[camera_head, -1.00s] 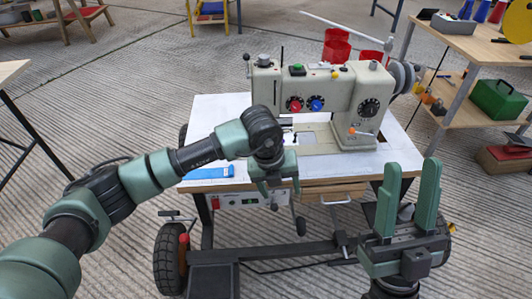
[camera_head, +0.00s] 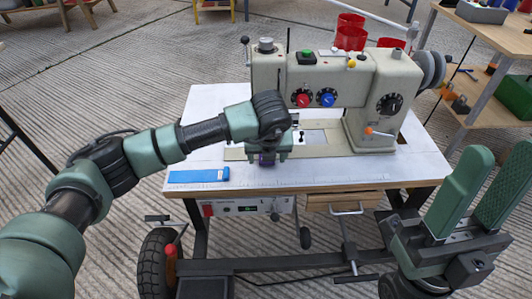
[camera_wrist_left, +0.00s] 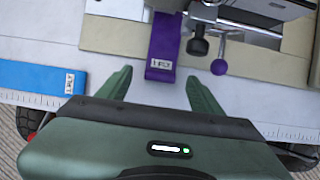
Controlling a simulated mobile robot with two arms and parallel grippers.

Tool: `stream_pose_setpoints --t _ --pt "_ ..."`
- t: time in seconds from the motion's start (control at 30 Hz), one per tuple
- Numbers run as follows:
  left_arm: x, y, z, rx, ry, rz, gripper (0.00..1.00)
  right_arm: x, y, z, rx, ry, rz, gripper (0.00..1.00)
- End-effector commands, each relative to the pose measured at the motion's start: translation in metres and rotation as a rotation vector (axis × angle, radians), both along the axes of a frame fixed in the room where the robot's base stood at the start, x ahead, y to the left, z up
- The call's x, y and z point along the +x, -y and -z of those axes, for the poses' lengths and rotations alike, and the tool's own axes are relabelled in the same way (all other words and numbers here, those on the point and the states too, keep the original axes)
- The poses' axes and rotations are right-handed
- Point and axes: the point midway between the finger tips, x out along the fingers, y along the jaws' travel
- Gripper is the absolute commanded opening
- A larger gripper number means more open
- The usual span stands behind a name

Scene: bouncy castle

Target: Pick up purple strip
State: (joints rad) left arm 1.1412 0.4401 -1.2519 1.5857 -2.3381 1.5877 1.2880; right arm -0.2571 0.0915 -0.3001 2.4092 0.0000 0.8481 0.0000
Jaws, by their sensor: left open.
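The purple strip (camera_wrist_left: 163,50) lies on the sewing machine's bed in the left wrist view, under the needle area, with a "1 PLY" label at its near end. In the head view only a small purple patch (camera_head: 267,158) shows at my left gripper. My left gripper (camera_wrist_left: 158,82) is open, its fingers on either side of the strip's near end; I cannot tell whether they touch it. My right gripper (camera_head: 490,165) is open and empty, fingers up, at the table's right.
The sewing machine (camera_head: 375,82) stands on a white-topped table (camera_head: 330,175). A blue strip (camera_head: 198,176) lies at the table's front left. Red bins (camera_head: 351,33) stand behind the machine.

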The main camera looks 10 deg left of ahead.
Motion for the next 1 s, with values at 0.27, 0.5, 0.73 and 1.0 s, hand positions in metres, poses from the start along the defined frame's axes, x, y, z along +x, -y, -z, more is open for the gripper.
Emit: stream_pose_setpoints --t 0.27,0.5,0.73,1.0 --pt "0.0057 -0.001 0.0135 -0.001 0.0 0.001 0.65 0.0015 -0.0007 -0.0033 -0.002 0.021 0.002 0.41" --pt "0.0054 -0.001 0.0133 -0.001 0.0 0.001 0.29 0.0014 -0.0008 -0.0033 -0.002 0.021 0.002 0.41" --pt "0.0054 -0.001 0.0132 -0.001 0.0 0.001 0.01 0.0012 -0.0008 -0.0034 -0.002 0.022 0.001 0.41" --pt "0.0075 -0.0041 0.0122 0.0 0.0 -0.001 0.01 0.0011 -0.0008 -0.0031 -0.002 0.022 0.001 0.41"
